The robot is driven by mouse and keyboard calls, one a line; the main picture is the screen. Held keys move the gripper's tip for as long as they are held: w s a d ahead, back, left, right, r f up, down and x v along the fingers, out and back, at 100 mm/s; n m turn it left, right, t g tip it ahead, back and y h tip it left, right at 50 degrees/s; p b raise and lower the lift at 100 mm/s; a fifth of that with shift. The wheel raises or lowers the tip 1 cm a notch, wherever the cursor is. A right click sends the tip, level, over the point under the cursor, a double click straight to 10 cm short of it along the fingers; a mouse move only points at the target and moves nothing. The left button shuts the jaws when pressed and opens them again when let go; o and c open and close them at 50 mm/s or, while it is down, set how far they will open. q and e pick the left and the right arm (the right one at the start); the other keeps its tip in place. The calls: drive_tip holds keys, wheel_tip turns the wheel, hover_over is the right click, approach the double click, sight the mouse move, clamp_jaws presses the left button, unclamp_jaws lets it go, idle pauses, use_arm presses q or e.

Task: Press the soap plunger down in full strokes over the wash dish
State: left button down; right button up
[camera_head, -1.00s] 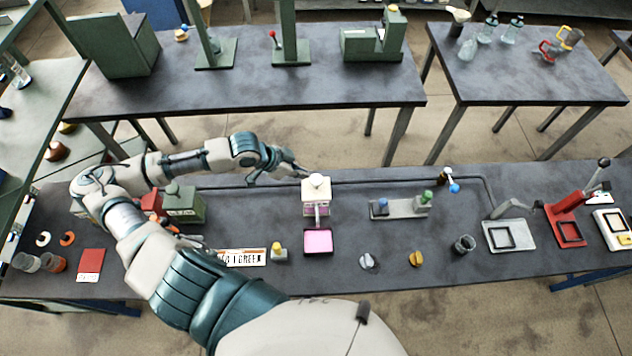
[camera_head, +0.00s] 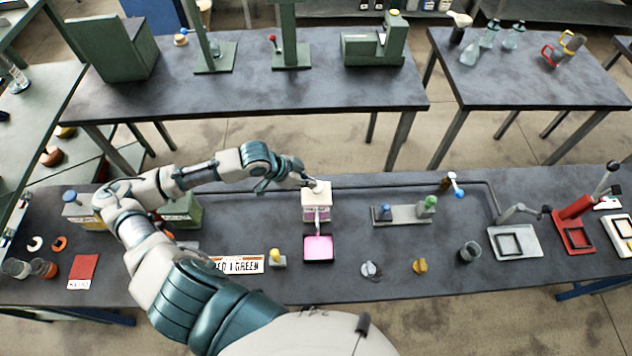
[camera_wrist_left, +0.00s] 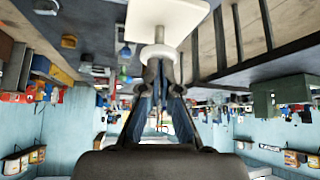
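The soap dispenser (camera_head: 316,205) is a white box with pink soap and a spout over the wash dish. The wash dish (camera_head: 318,255) is a small tray with a bright pink inside, directly in front of the dispenser. The plunger (camera_head: 320,187) stands on the dispenser's top. My left gripper (camera_head: 311,184) reaches it from the left. In the left wrist view the left fingertips (camera_wrist_left: 160,68) are close together at the plunger's round white knob (camera_wrist_left: 158,54), seemingly touching it. The gripper looks shut, not around the knob. My right gripper is not in view.
A grey stand with blue and green knobs (camera_head: 403,215) lies right of the dispenser. A lettered plate (camera_head: 238,264) and a small yellow-topped piece (camera_head: 278,258) lie left of the dish. A green box (camera_head: 182,212) stands under my left arm.

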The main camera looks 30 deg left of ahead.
use_arm(q)
drive_tip(key=shift+a+f, duration=0.1)
drive_tip(key=shift+f, duration=0.75)
drive_tip(key=shift+s+a+r, duration=0.1)
drive_tip(key=shift+s+r, duration=0.05)
drive_tip(key=shift+s, duration=0.05)
drive_tip(key=s+a+p, duration=0.1)
drive_tip(key=s+p, duration=0.1)
drive_tip(key=shift+a+r+p, duration=0.3)
drive_tip(key=shift+a+r, duration=0.05)
drive_tip(key=shift+r, duration=0.05)
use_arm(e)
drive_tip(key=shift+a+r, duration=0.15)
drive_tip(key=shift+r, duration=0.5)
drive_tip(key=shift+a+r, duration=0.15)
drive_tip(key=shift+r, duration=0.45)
use_arm(q)
drive_tip(key=shift+w, duration=0.1)
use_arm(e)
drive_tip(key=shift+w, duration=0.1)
use_arm(q)
drive_tip(key=v, duration=1.2)
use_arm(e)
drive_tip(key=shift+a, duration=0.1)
